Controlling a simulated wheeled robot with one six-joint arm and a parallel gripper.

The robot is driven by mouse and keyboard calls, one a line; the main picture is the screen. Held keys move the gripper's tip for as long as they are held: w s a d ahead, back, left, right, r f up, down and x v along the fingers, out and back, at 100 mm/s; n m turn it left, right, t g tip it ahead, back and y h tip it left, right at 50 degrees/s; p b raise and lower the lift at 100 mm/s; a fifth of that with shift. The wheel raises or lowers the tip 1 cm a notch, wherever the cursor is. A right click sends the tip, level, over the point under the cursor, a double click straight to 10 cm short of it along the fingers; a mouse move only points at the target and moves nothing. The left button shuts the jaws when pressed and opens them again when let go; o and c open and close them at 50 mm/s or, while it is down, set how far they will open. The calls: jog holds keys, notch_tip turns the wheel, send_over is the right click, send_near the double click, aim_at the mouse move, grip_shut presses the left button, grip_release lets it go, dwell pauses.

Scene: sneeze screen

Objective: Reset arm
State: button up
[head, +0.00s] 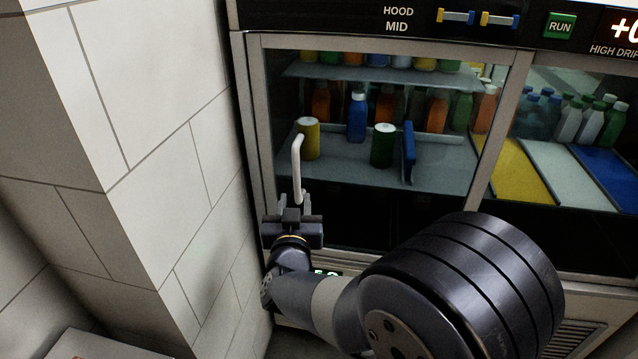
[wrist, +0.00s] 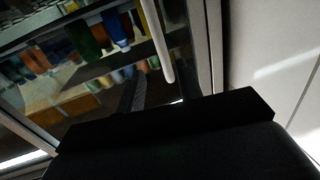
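My arm reaches forward from the lower right in the head view. Its gripper (head: 294,203) is in front of the glass cabinet door, at the lower end of the white door handle (head: 297,160). Two fingers stand apart with nothing seen held. I cannot tell whether the handle's lower end is between the fingers or just beyond them. In the wrist view the handle (wrist: 155,40) hangs above the dark gripper body, and one dark finger (wrist: 135,95) shows to its left. The rest of the fingers is hidden or too dark.
The glass-fronted cabinet (head: 381,43) appears closed, with several bottles and cans inside, including a yellow can (head: 308,139) and a blue bottle (head: 357,118). A white tiled wall (head: 150,90) stands close on the left. The control panel (head: 470,19) runs along the top.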

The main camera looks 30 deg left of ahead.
aim_at(299, 176)
jog(key=x, duration=1)
jog(key=shift+w, duration=0.4)
